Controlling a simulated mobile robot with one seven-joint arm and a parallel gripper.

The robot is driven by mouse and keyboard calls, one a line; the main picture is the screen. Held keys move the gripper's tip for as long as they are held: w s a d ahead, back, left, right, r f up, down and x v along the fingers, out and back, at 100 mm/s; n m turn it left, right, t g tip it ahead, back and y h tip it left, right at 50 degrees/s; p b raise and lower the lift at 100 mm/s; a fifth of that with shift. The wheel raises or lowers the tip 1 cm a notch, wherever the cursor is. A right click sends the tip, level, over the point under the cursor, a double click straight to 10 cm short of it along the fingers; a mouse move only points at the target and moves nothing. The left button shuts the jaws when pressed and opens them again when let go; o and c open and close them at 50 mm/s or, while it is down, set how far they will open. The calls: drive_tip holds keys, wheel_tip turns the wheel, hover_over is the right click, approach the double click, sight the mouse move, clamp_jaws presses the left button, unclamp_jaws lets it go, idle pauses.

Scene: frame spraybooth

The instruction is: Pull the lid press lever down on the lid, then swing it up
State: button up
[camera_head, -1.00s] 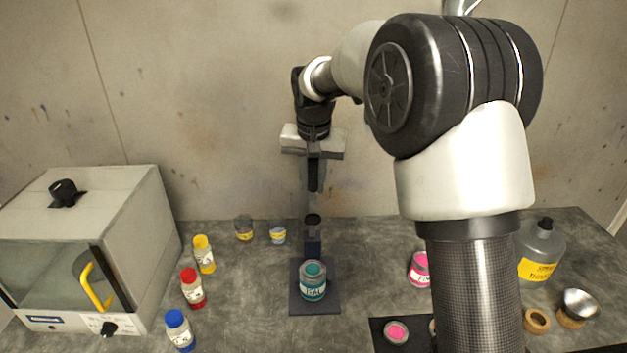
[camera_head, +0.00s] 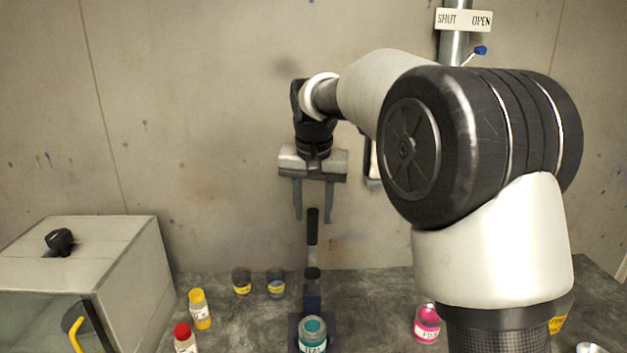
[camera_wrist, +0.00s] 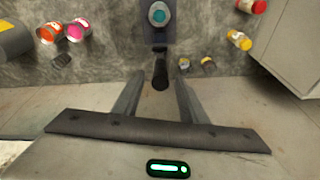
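The lid press (camera_head: 312,290) stands at the back middle of the bench, with its dark base under a teal tin (camera_head: 312,330). Its lever (camera_head: 312,228) stands upright, with a black handle on top. My gripper (camera_head: 313,217) is open above the press, its two fingers apart on either side of the handle's top end. In the wrist view the lever handle (camera_wrist: 160,76) lies between the fingertips, with a gap on both sides. The teal tin (camera_wrist: 158,13) shows beyond it. The state of the tin's lid is too small to tell.
A grey cabinet (camera_head: 130,265) with a yellow handle stands at left. Yellow (camera_head: 200,310) and red-capped (camera_head: 185,338) bottles stand beside it. Two small jars (camera_head: 242,282) are left of the press, and a pink tin (camera_head: 427,324) is right. A wall is close behind.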

drive_tip(key=v, duration=0.9)
drive_tip(key=shift+r, duration=0.2)
drive_tip(key=shift+s+d, duration=0.1)
